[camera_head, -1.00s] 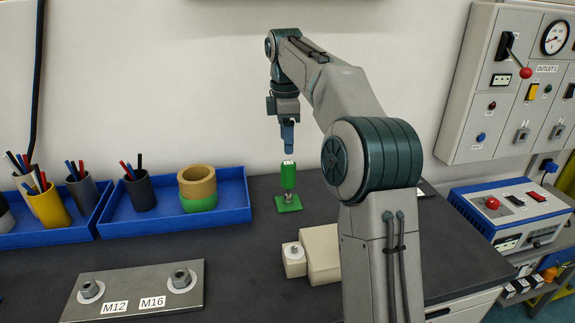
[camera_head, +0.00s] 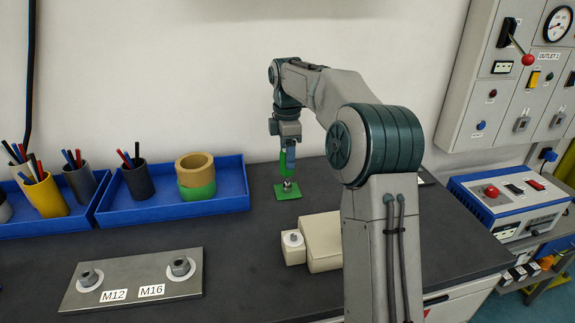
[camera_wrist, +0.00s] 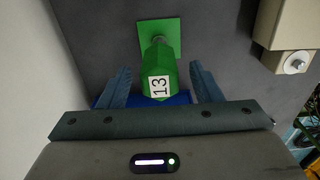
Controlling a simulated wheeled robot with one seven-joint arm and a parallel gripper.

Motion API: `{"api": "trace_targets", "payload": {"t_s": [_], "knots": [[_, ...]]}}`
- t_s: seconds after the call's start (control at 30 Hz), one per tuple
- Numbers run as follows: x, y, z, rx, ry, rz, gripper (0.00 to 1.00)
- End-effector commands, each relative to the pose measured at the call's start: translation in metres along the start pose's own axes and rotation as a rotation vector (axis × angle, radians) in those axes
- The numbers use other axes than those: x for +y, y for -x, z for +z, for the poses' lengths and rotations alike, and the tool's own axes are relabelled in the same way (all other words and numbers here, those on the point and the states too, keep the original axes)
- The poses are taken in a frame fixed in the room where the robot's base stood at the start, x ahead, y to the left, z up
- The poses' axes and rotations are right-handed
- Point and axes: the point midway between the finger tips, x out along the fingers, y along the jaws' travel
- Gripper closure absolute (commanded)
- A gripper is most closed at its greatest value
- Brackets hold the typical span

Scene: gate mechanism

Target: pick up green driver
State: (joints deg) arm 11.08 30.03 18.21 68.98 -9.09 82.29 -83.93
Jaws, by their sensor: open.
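The green driver (camera_head: 284,164) stands upright on a small green square base (camera_head: 288,192) on the dark bench. In the wrist view the driver (camera_wrist: 160,60) shows a white label reading 13, with its green base (camera_wrist: 172,36) beyond it. My gripper (camera_head: 288,160) is lowered around the driver's upper part. In the wrist view my gripper (camera_wrist: 160,84) is open, with one blue finger on each side of the driver and a gap visible on both sides. The driver's lower part is partly hidden by its own handle in the wrist view.
A beige block (camera_head: 322,240) with a white knob stands in front and to the right. A blue tray (camera_head: 225,200) with pen cups and rings is to the left. A metal plate (camera_head: 140,285) labelled M12 and M16 lies at front left. A wall panel (camera_head: 480,110) is at right.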

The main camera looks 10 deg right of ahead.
Motion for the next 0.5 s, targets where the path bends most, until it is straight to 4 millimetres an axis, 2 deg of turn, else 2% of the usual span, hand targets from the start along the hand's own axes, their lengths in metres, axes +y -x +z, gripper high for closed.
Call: {"api": "trace_targets", "payload": {"t_s": [0.2, 0.5], "knots": [[0.000, -0.031, 0.000, 0.000, 0.000, -0.003, 0.41], [0.000, -0.038, 0.000, 0.000, 0.000, -0.001, 0.41]]}}
